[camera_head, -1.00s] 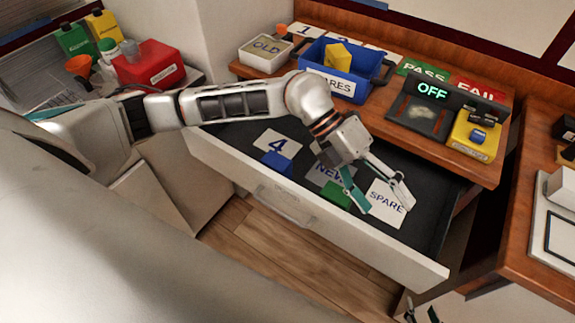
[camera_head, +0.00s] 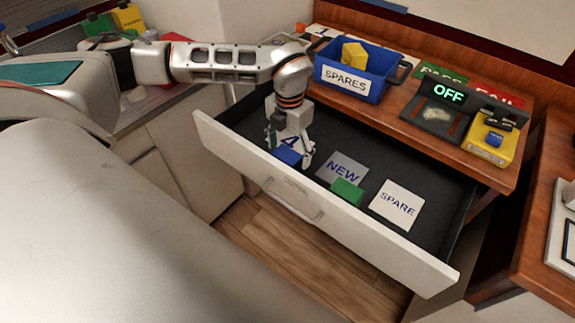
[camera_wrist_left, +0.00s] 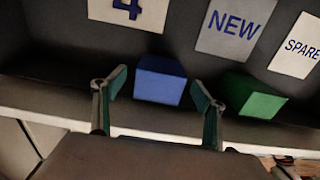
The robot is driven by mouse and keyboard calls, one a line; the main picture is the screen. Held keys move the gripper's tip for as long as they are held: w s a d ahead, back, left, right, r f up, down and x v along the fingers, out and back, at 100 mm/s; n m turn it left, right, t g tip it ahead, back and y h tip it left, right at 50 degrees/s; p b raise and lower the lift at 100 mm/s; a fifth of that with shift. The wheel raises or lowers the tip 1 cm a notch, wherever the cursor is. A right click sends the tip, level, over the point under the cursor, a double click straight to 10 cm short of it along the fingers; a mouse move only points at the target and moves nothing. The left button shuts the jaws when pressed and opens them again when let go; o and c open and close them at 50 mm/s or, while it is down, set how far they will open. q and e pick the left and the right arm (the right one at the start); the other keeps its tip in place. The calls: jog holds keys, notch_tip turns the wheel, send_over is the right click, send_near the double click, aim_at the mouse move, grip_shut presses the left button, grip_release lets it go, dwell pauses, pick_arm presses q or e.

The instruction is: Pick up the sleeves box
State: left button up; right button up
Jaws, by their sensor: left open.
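No readable sleeves label shows, so I cannot tell which box is the sleeves box. A small blue block (camera_head: 287,157) lies in the open drawer (camera_head: 330,218) near its front wall. A green block (camera_head: 346,191) lies to its right, by the NEW card (camera_head: 342,168). My left gripper (camera_head: 288,150) points down at the blue block. In the left wrist view, its open fingers (camera_wrist_left: 158,88) stand either side of the blue block (camera_wrist_left: 160,80), with the green block (camera_wrist_left: 252,97) outside the right finger. Contact cannot be told. My right gripper is out of view.
A SPARE card (camera_head: 397,205) lies in the drawer's right part, on bare dark floor. On the counter stand a blue SPARES bin (camera_head: 345,80), a dark tray (camera_head: 437,115) under an OFF sign, and a yellow device (camera_head: 490,145). My left arm hides things at the back left.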

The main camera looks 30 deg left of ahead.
pick_arm(q)
jog(key=f, duration=0.2)
jog(key=s+f, duration=0.1)
jog(key=f, duration=0.1)
jog(key=shift+f, duration=0.1)
jog(key=c, duration=1.4)
jog(key=shift+c, duration=0.2)
jog(key=shift+w+r, duration=0.1)
jog(key=shift+r, duration=0.1)
